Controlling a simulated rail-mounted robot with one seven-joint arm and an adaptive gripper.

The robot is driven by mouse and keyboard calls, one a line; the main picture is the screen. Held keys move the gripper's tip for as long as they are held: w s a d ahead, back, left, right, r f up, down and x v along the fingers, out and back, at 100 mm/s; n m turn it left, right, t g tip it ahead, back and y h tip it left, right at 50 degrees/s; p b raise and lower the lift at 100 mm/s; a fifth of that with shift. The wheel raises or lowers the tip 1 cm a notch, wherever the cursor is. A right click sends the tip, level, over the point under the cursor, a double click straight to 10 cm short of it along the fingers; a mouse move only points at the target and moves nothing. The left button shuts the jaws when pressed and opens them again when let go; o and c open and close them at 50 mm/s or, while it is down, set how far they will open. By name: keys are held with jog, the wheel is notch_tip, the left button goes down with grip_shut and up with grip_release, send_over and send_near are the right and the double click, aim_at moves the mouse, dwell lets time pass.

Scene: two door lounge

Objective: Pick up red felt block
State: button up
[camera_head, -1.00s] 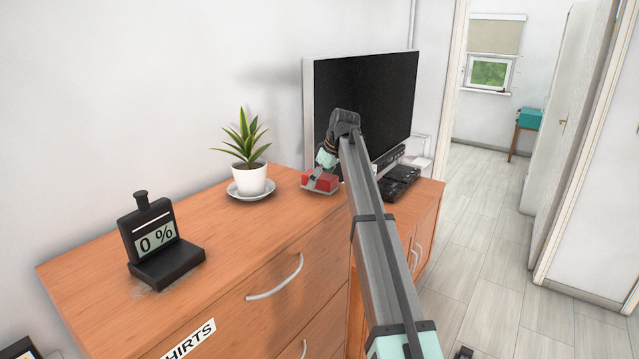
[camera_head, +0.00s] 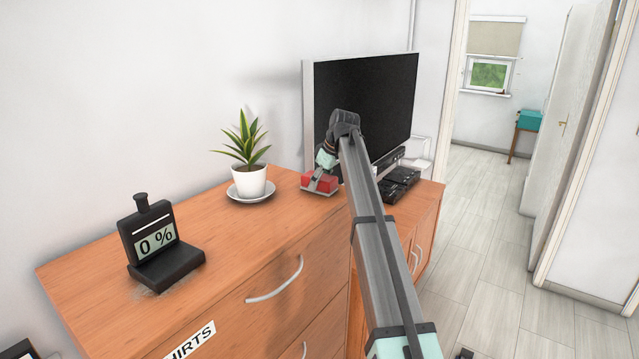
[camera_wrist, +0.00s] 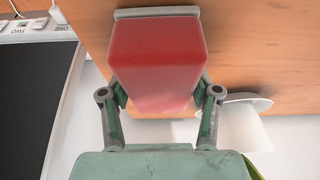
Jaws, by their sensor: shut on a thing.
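The red felt block (camera_head: 319,181) is at the back of the wooden dresser top, between the potted plant and the TV. In the wrist view the red block (camera_wrist: 155,60) fills the space between the two fingers. My gripper (camera_head: 322,180) points down at it and is shut on it, one finger on each side. A thin grey piece (camera_wrist: 157,12) shows along the block's far edge. I cannot tell whether the block touches the surface below it.
A potted plant (camera_head: 249,181) on a white saucer stands left of the block. A TV (camera_head: 372,105) stands behind and right, with black devices (camera_head: 400,186) before it. A black 0 % display (camera_head: 159,243) is at the left. The dresser top (camera_head: 225,222) between is clear.

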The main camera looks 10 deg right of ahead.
notch_tip(320, 180, up, 20)
jog(key=b, duration=0.5)
jog(key=shift+b, duration=0.3)
jog(key=shift+o, duration=1.3)
